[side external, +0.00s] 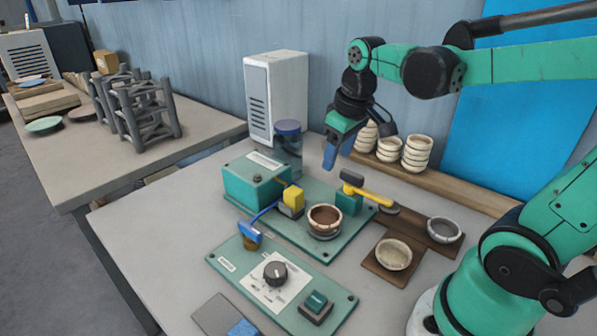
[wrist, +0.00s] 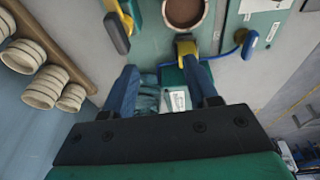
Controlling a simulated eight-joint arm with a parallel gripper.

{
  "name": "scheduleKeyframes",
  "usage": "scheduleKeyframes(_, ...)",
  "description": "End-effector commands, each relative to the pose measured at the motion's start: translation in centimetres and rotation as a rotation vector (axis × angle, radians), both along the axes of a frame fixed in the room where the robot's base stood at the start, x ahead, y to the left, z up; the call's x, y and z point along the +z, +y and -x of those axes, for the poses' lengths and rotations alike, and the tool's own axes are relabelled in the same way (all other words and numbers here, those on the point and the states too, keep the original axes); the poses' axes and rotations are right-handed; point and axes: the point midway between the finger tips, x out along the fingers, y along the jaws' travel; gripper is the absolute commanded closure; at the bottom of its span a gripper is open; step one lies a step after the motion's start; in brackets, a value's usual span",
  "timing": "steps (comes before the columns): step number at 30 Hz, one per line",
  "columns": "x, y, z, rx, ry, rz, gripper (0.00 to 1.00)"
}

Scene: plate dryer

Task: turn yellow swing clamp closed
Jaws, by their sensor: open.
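The yellow swing clamp (side external: 372,193) is a yellow bar with a black end on a teal block (side external: 348,203). It points off to the right, beside the brown cup (side external: 325,219) and not over it. In the wrist view the clamp's black end (wrist: 117,32) shows at upper left, with the cup (wrist: 184,12) to its right. My gripper (side external: 337,155) is open and empty, raised above and behind the clamp. In the wrist view its blue fingers (wrist: 161,72) are spread apart, with the clamp outside them.
A yellow block (side external: 293,198) with a blue lever (side external: 250,232) stands left of the cup. A dark jar (side external: 288,145) and teal box (side external: 255,180) are behind. Stacked bowls (side external: 417,153) line a shelf at right. A knob panel (side external: 275,272) lies in front.

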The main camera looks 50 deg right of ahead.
Motion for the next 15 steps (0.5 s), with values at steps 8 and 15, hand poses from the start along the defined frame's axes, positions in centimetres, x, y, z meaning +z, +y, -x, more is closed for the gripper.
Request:
scheduleKeyframes(8,-0.4,-5.1,0.1,-0.003,0.21,-0.06,0.47)
scheduleKeyframes(15,-2.1,-5.5,0.1,0.002,0.228,-0.068,0.47)
